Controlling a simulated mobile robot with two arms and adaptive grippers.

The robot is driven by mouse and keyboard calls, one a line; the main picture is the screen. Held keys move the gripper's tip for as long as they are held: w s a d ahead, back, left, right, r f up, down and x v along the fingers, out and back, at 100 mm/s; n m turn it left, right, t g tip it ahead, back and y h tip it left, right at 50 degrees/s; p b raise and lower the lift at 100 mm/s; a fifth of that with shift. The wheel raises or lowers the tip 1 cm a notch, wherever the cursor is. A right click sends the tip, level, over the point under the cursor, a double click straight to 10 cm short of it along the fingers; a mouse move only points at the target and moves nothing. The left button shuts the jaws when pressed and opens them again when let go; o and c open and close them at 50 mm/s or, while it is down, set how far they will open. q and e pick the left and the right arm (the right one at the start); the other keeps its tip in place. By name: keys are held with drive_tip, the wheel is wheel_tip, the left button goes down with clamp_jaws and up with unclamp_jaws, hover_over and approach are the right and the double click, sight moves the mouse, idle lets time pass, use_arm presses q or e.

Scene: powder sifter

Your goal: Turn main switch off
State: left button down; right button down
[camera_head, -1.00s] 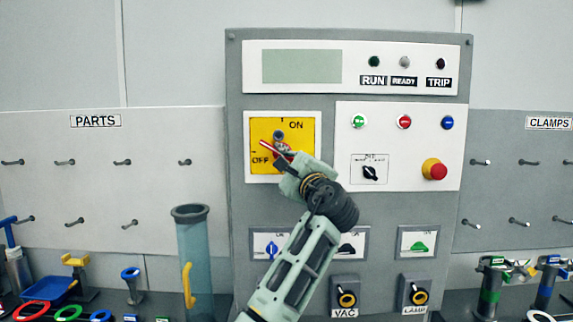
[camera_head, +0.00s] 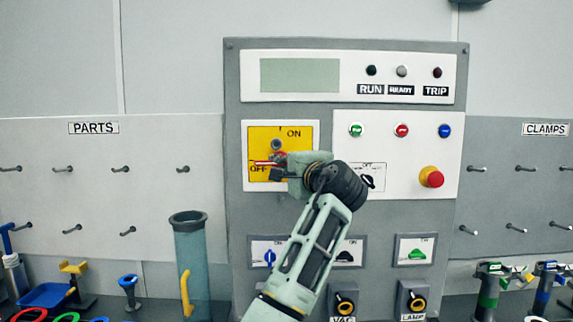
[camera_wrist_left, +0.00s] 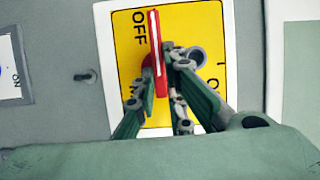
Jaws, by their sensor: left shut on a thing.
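The main switch is a yellow plate (camera_head: 293,147) marked ON and OFF at the upper left of the grey panel. Its red handle (camera_head: 264,163) lies about level, its white-striped end beside the OFF mark and partly covering it. My left gripper (camera_head: 280,168) is at the plate, shut on the handle; its body hides the plate's lower right. In the left wrist view the red handle (camera_wrist_left: 155,60) stands between the fingers (camera_wrist_left: 160,85), its tip next to OFF. My right gripper is not in view.
A selector (camera_head: 369,182) and a red emergency button (camera_head: 431,177) sit right of my wrist. VAC (camera_head: 344,303) and LAMP (camera_head: 413,300) switches are below. A clear tube (camera_head: 190,260) stands lower left. Pegs line both side boards.

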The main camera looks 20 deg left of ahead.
use_arm(q)
drive_tip(key=shift+f, duration=0.1)
drive_tip(key=c, duration=1.8)
unclamp_jaws()
drive_tip(key=v, duration=1.2)
